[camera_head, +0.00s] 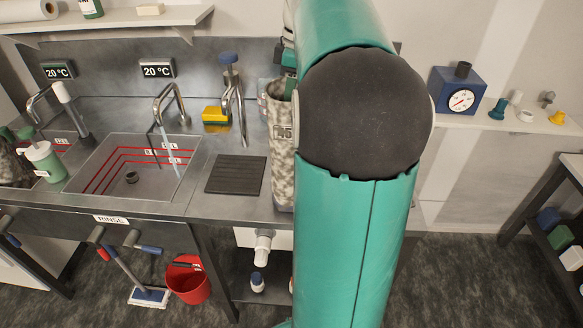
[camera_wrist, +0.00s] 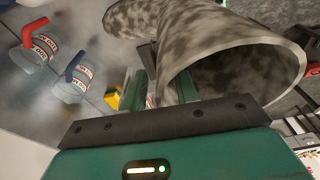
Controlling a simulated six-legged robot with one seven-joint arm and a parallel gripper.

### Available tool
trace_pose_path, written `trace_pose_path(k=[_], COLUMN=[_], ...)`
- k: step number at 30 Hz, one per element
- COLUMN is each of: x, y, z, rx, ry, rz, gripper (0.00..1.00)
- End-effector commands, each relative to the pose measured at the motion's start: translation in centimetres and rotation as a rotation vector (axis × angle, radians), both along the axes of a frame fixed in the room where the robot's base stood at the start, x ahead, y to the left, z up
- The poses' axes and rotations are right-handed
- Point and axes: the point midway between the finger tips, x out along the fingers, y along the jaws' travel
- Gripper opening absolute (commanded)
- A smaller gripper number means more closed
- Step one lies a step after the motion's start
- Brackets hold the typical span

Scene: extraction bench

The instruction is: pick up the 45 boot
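The mottled grey-beige boot (camera_head: 281,165) stands upright on the bench, right of the dark ribbed mat. A label on its shaft is partly hidden by my arm, so I cannot read it in full. In the wrist view the boot (camera_wrist: 215,45) shows large, with its wide opening facing the camera. My gripper (camera_wrist: 163,82) has its two green fingers apart at the near rim of the boot. One finger is left of the shaft wall and the other shows over the opening. Contact cannot be told. My arm hides most of the gripper in the head view.
A rinse sink (camera_head: 128,172) with running water lies left of the ribbed mat (camera_head: 235,174). A tap (camera_head: 238,105) stands behind the mat, beside a yellow sponge (camera_head: 215,114). Another mottled boot (camera_head: 12,166) is at the far left. A blue gauge box (camera_head: 458,92) sits on the right shelf.

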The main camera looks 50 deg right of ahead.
Motion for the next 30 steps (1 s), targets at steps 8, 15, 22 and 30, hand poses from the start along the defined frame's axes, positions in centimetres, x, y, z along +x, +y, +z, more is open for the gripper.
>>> trace_pose_path(k=[8, 15, 22, 30], x=[0.01, 0.00, 0.00, 0.00], y=[0.01, 0.00, 0.00, 0.00], z=[-0.31, -0.49, -0.48, -0.48], rx=[0.000, 0.000, 0.000, 0.000], ry=[0.000, 0.000, 0.000, 0.000], rz=[0.000, 0.000, 0.000, 0.000], gripper=[0.30, 0.30, 0.14, 0.00])
